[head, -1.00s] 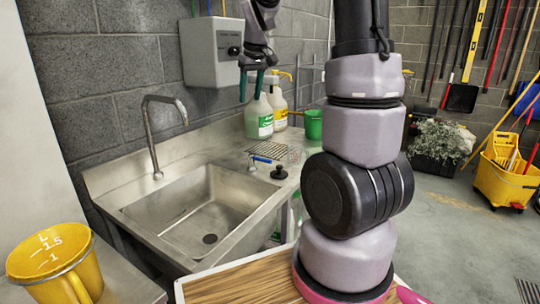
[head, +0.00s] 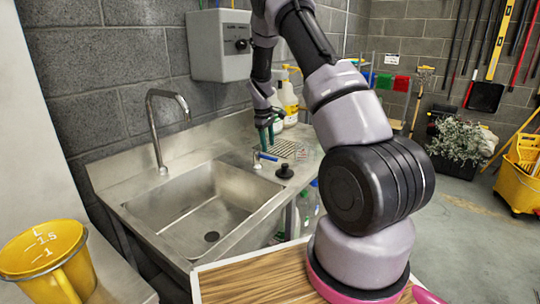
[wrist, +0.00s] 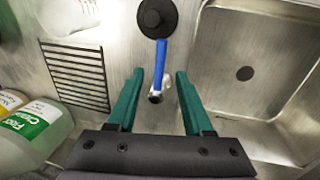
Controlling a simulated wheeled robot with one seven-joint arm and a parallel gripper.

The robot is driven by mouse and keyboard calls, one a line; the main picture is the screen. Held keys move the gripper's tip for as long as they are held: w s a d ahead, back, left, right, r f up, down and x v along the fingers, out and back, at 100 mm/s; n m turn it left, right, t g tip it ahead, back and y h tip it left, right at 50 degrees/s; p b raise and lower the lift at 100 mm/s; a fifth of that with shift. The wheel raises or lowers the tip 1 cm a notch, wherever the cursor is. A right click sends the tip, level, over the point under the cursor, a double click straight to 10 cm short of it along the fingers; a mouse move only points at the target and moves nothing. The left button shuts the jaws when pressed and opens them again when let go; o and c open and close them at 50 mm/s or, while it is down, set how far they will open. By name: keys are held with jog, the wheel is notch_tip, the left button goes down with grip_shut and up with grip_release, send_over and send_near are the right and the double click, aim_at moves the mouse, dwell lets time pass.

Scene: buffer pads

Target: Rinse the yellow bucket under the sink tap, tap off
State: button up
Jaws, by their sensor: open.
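The yellow bucket (head: 62,278), a jug-like vessel with a handle and volume marks, stands upright on the metal counter at the lower left of the head view, apart from my gripper. The steel sink (head: 150,212) has a curved tap (head: 152,130) with no water visible from it. A blue lever (head: 266,156) is on the sink deck to the right; it also shows in the wrist view (wrist: 161,62). My gripper (head: 265,138) is low over the deck at the lever. In the wrist view its teal fingers (wrist: 160,75) are spread, one on each side of the lever.
A black plug-like knob (head: 285,171) and a drain grid (head: 283,148) lie close to the lever. Bottles (head: 289,102) stand behind my gripper; a green-labelled one (wrist: 25,135) is at the left of the wrist view. The sink basin is empty.

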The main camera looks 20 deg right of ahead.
aim_at(269, 157)
jog(key=f, duration=0.3)
jog(key=d+f, duration=0.1)
jog(key=f, duration=0.1)
jog(key=shift+w+f, duration=0.3)
grip_shut()
dwell(1.1)
